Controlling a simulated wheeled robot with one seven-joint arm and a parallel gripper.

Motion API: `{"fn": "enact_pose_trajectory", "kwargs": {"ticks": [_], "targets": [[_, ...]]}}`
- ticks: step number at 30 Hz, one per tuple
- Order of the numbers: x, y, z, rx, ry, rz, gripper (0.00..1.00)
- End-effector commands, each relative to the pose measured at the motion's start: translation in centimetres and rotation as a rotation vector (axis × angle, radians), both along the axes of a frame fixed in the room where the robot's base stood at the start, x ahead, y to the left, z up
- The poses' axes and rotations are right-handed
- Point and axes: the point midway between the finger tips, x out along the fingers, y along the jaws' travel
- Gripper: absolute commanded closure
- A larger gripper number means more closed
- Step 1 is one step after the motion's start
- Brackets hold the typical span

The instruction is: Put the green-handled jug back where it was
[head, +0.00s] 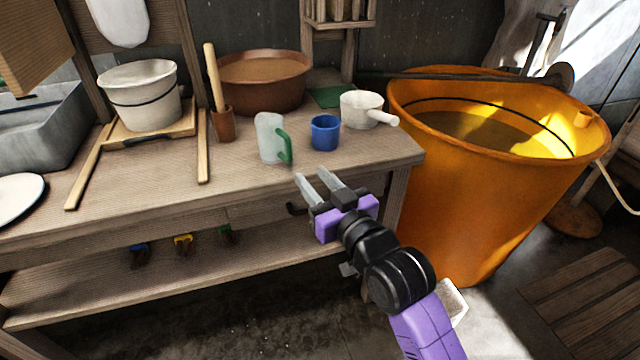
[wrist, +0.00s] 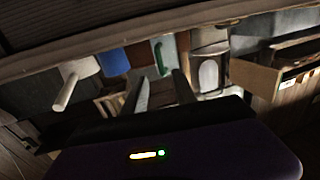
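The green-handled jug (head: 268,137) is pale and translucent. It stands upright on the wooden bench near its front edge, with its green handle towards the right. It also shows in the wrist view (wrist: 163,55), beyond my fingertips and partly cut off by the bench edge. My gripper (head: 311,174) is in front of the bench's front edge, a little right of the jug and apart from it. Its two fingers are spread with nothing between them, and they show in the wrist view too (wrist: 160,82).
A blue mug (head: 325,132) and a white dipper (head: 362,109) stand right of the jug. Behind are a brown basin (head: 265,82), a green mat (head: 331,97) and a wooden pestle in a pot (head: 222,122). A large orange tub (head: 470,185) stands right of the bench (head: 130,200).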

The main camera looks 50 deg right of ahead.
Motion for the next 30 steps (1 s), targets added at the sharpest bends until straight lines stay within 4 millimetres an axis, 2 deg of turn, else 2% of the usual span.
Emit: {"fn": "enact_pose_trajectory", "kwargs": {"ticks": [7,11,14,18,21,25,30], "targets": [[-0.4,0.4,-0.4,0.001,0.004,0.005,0.66],[-1.8,2.4,-2.6,0.006,0.029,0.033,0.66],[-4.0,5.1,-5.1,0.012,0.059,0.072,0.66],[-8.1,9.1,-8.3,0.020,0.103,0.136,0.66],[-11.3,11.7,-10.0,0.025,0.132,0.181,0.66],[-15.7,14.7,-11.5,0.032,0.171,0.241,0.66],[-21.6,17.7,-12.2,0.045,0.219,0.316,0.66]]}}
